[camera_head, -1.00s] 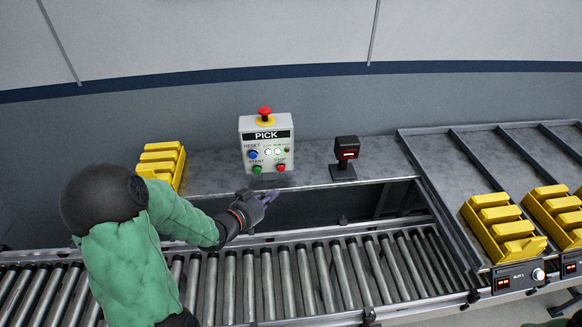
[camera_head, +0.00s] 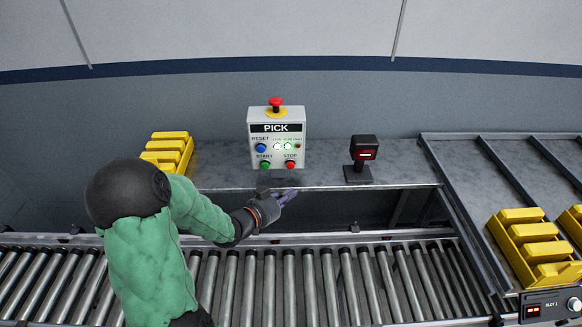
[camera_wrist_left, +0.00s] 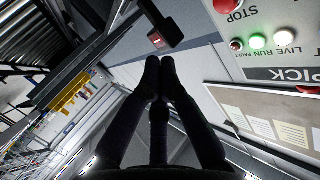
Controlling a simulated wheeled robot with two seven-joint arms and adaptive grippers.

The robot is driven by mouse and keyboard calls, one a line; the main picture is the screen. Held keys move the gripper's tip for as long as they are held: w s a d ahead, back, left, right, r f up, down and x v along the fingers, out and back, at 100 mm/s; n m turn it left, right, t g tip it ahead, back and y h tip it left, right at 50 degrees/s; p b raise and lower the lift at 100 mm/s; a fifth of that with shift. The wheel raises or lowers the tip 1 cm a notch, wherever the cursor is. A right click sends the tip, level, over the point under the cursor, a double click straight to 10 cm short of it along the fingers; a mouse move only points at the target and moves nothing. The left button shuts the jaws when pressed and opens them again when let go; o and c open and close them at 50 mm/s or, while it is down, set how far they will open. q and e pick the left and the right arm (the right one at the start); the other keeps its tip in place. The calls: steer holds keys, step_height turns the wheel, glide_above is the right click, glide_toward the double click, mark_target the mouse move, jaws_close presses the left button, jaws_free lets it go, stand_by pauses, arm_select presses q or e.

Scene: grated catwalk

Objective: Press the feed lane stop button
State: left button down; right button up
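The grey control box (camera_head: 276,149) marked PICK stands on the ledge behind the roller conveyor. Its red STOP button (camera_head: 290,165) is at the lower right of the face, beside the green START button (camera_head: 265,165). The STOP button also shows at the top edge of the left wrist view (camera_wrist_left: 227,5), right of my fingers and apart from them. My left gripper (camera_head: 289,196) is in front of and below the box, over the ledge's front edge. In the left wrist view its fingertips (camera_wrist_left: 160,65) meet with nothing between them. My right gripper is out of view.
A red mushroom button (camera_head: 276,102) tops the box, and a blue RESET button (camera_head: 261,148) is on its face. A small black scanner-like device (camera_head: 363,154) stands to its right. Yellow bins stand left (camera_head: 170,150) and right (camera_head: 532,250). The rollers (camera_head: 310,285) are empty.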

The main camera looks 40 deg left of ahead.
mark_target(293, 167)
arm_select(q)
steer(key=w+a, duration=0.5)
steer(key=w, duration=0.1)
steer(key=shift+w+a, duration=0.25)
steer(key=shift+w+a, duration=0.1)
stand_by(1.5)
steer(key=shift+w+a, duration=0.15)
steer(key=shift+w, duration=0.1)
steer(key=shift+w+a, duration=0.55)
steer(key=shift+w, duration=0.05)
stand_by(1.3)
steer(key=shift+s, duration=0.1)
steer(key=shift+s+d, duration=0.8)
steer(key=shift+s, duration=0.05)
steer(key=shift+s+d, duration=1.6)
steer(key=shift+s, duration=0.3)
